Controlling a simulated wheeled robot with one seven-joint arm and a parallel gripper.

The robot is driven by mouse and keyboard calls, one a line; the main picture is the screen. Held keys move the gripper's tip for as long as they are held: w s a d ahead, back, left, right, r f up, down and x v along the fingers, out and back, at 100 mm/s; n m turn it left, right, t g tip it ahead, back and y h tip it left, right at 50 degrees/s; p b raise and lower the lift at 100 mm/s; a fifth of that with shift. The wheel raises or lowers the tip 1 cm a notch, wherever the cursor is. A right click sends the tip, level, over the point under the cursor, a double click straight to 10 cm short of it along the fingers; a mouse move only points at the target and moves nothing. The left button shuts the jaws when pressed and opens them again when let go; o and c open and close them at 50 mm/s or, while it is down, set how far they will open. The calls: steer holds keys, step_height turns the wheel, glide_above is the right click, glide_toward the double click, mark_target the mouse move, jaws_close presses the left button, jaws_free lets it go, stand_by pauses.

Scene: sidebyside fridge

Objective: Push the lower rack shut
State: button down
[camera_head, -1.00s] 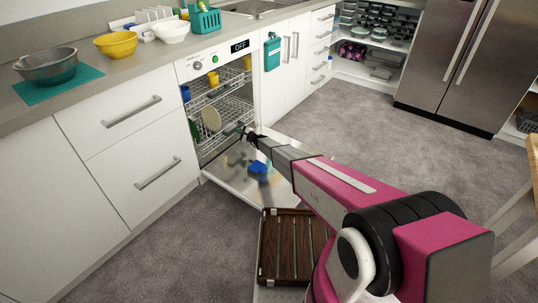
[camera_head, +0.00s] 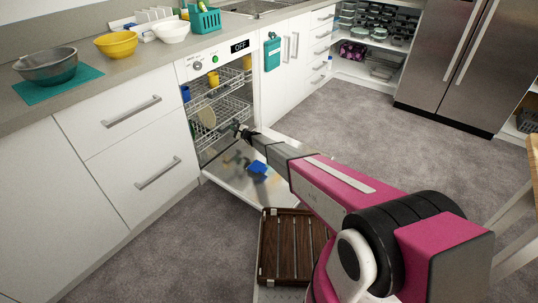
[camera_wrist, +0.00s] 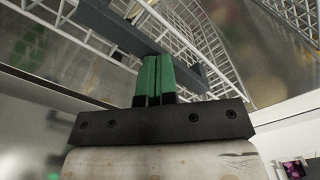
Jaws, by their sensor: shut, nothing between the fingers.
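The dishwasher stands open, with its door (camera_head: 235,185) folded down. The lower rack (camera_head: 222,112) is a white wire basket inside the dishwasher, holding a beige plate (camera_head: 207,117). It also shows in the wrist view (camera_wrist: 180,36), close beyond my fingers. My gripper (camera_head: 238,127) is shut and empty at the front of the lower rack. In the wrist view its green fingertips (camera_wrist: 154,62) lie together beside a grey bar (camera_wrist: 125,30) on the rack's front; I cannot tell whether they touch. The back of the rack is hidden.
The upper rack (camera_head: 212,84) holds yellow and blue cups. A blue object (camera_head: 257,167) lies on the open door. White drawers (camera_head: 140,140) are to the left. Grey floor (camera_head: 360,125) is clear to the right.

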steer(key=shift+x, duration=1.8)
steer(key=v, duration=0.8)
steer(key=shift+s+d, duration=0.1)
steer(key=s+d+r+n+g+h, duration=0.3)
steer(key=s+d+r, duration=0.5)
steer(key=s+d, duration=0.7)
steer(key=s+d+r+n+g+h, duration=0.3)
steer(key=s+d+r+n+h, duration=0.3)
steer(key=s+d, duration=0.8)
steer(key=s+d+r+n+g+h, duration=0.3)
steer(key=s+d+r, duration=0.9)
steer(key=s, duration=1)
steer(key=d+n+h, duration=0.2)
steer(key=d+h, duration=0.1)
steer(key=shift+s+d+g, duration=0.3)
steer(key=shift+d+g, duration=0.05)
steer(key=shift+g, duration=0.05)
